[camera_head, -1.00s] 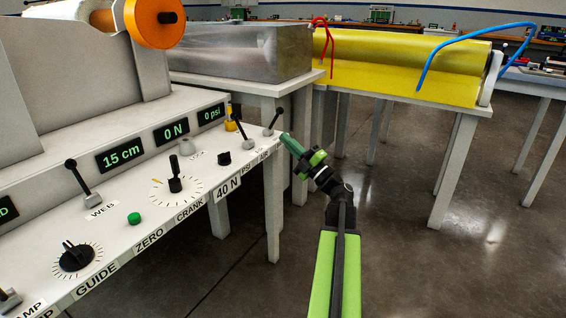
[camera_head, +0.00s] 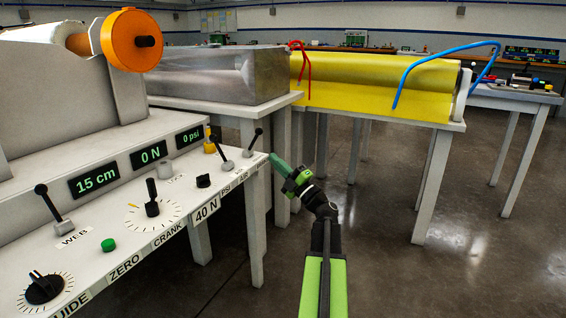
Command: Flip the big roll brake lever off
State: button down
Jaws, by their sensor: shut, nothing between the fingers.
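My gripper (camera_head: 273,157) has green fingers that are shut and empty. In the picture it lies by the right end of the console, close to the lever marked AIR (camera_head: 253,142); I cannot tell whether they touch. Another black-handled lever (camera_head: 219,149) stands near PSI, and one more (camera_head: 48,207) near WEB.
The console (camera_head: 120,235) fills the left, with an orange-ended roll (camera_head: 131,40) above. A grey metal block (camera_head: 213,75) stands on a table behind. Red (camera_head: 304,65) and blue (camera_head: 440,50) curved tubes stand by the yellow roll. The floor at right (camera_head: 440,270) is clear.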

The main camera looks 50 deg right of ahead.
aim_at(254, 141)
jog(key=p+x, duration=0.2)
jog(key=x, duration=0.5)
jog(key=shift+w+p, duration=0.2)
jog(key=shift+p, duration=0.2)
jog(key=shift+r, duration=0.1)
